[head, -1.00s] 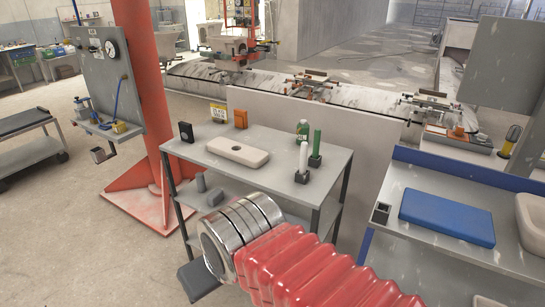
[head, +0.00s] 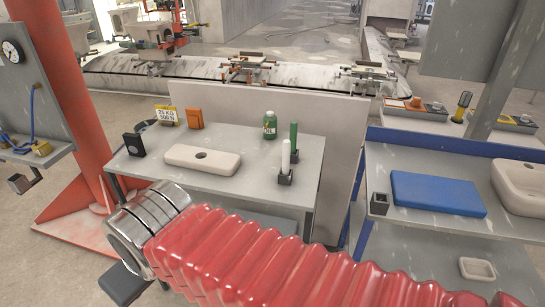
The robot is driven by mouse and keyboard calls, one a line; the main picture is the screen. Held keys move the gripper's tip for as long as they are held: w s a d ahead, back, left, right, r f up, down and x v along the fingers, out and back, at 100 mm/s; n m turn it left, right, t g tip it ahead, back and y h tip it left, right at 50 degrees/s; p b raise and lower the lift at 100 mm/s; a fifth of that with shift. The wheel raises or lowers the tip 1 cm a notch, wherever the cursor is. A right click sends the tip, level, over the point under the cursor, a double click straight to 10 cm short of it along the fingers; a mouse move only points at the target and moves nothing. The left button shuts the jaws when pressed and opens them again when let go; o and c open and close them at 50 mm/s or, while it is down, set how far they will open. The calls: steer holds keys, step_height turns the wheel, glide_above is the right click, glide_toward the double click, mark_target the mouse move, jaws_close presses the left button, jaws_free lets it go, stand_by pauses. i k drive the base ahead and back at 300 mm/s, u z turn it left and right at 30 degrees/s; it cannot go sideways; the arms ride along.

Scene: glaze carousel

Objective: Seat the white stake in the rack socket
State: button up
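The white stake (head: 286,157) stands upright in a small dark block (head: 285,179) near the right edge of the grey table. A green stake (head: 293,138) stands just behind it. On the right bench, a small dark block (head: 379,203) with an opening in its top sits left of the blue pad; it looks empty. I cannot tell for certain that it is the rack socket. My red ribbed arm with chrome rings crosses the lower part of the view, in front of the table. My gripper's fingers do not show. Nothing touches the white stake.
The grey table (head: 235,190) also carries a pale slab (head: 202,160), a green bottle (head: 270,125), an orange box (head: 195,111) and a black box (head: 134,145). A blue pad (head: 437,194) and pale basins lie on the right bench. A red post (head: 70,90) stands left.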

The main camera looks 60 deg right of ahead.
mark_target(426, 244)
steer(key=z, duration=0.3)
steer(key=i, duration=0.65)
steer(key=z, duration=0.7)
steer(key=i, duration=0.45)
steer(key=z, duration=0.4)
